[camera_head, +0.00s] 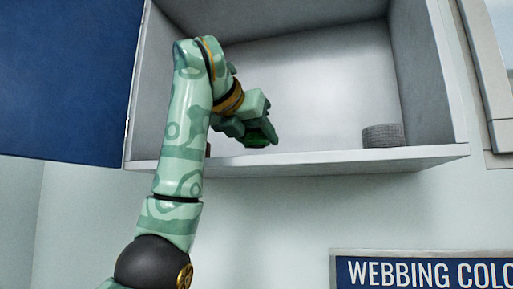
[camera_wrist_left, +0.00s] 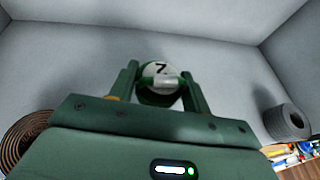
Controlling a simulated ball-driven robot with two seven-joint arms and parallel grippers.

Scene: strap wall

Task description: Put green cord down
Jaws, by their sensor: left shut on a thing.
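The green cord (camera_head: 257,142) is a small dark green roll, held in the jaws of my left gripper (camera_head: 262,130). In the left wrist view the cord (camera_wrist_left: 155,97) sits between the two fingers and has a white face marked 7. My left gripper is shut on it and reaches inside the open wall cabinet (camera_head: 300,160), above or at the cabinet floor near the front edge. I cannot tell whether the cord touches the floor. My right gripper is in neither view.
A grey ribbed roll (camera_head: 382,135) stands at the right of the cabinet floor. A brown coil (camera_wrist_left: 22,142) lies at the left in the wrist view. The blue door (camera_head: 65,80) hangs open at left. The cabinet floor between the cord and grey roll is clear.

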